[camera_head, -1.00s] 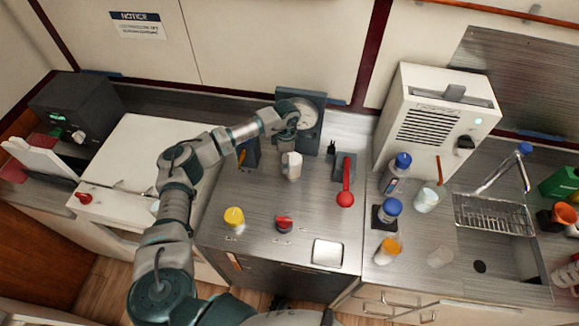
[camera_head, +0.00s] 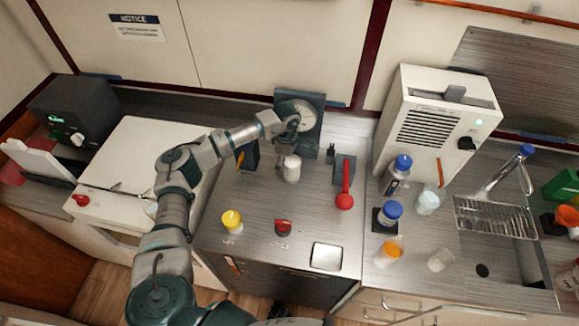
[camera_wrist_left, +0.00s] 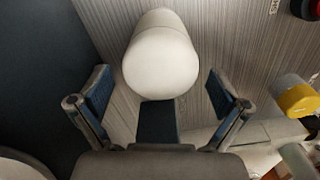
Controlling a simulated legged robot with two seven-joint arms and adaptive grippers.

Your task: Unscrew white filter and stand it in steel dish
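The white filter (camera_head: 292,170) is a pale rounded cylinder in front of the dial panel; it also shows in the left wrist view (camera_wrist_left: 160,60). I cannot tell what its lower end rests on. My left gripper (camera_head: 285,150) is at its upper left in the head view. In the left wrist view my left gripper (camera_wrist_left: 163,92) is open, one finger on each side of the filter's near end, with a gap at both sides. The steel dish (camera_head: 327,256) is a shallow square at the counter's front edge, empty. My right gripper is not in view.
A yellow cap (camera_head: 232,221) and a red knob (camera_head: 283,227) are on the counter in front of the filter. Bottles and a sink (camera_head: 500,255) are further right.

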